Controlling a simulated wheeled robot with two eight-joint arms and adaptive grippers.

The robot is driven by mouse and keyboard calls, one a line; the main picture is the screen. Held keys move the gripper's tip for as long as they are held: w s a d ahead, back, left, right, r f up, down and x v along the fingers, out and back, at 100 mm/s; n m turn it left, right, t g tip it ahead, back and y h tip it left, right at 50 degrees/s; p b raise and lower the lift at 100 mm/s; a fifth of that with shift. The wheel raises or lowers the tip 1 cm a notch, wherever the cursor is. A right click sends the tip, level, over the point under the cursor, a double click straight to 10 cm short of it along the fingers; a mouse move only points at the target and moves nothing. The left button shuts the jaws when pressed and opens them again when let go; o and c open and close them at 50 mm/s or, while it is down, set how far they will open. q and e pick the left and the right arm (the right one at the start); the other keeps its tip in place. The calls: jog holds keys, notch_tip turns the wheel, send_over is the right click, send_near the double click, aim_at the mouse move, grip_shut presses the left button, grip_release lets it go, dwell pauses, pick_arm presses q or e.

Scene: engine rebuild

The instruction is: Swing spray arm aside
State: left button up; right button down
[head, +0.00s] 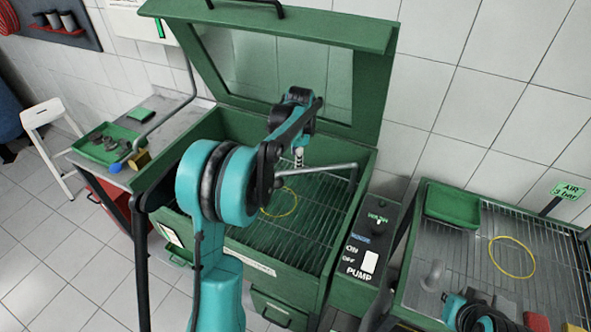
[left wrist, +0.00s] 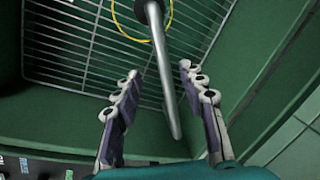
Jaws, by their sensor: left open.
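The spray arm (head: 318,170) is a grey metal tube above the wire grate inside the green washer basin (head: 235,127). In the left wrist view the spray arm (left wrist: 163,75) runs from a dark round fitting at the top down between my fingers. My left gripper (head: 298,158) reaches over the basin, pointing down at the tube. In the left wrist view my left gripper (left wrist: 159,72) is open, with one finger on each side of the tube; I cannot tell whether either touches it. A yellow ring (head: 280,204) shows at the grate.
The washer's green lid (head: 290,25) stands open behind my arm. A pump switch panel (head: 368,240) is at the basin's right. A wire rack (head: 545,235) with a green tray (head: 453,205) stands further right. A side table at left holds a tray of parts (head: 105,145).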

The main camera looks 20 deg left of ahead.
aim_at(295, 171)
pick_arm(q)
jog(key=b+x, duration=0.2)
jog(key=x, duration=0.6)
jog(key=shift+w+a+f+b, duration=0.1)
jog(key=shift+w+f+b, duration=0.05)
jog(key=shift+f+b, duration=0.2)
jog(key=shift+r, duration=0.1)
grip_shut()
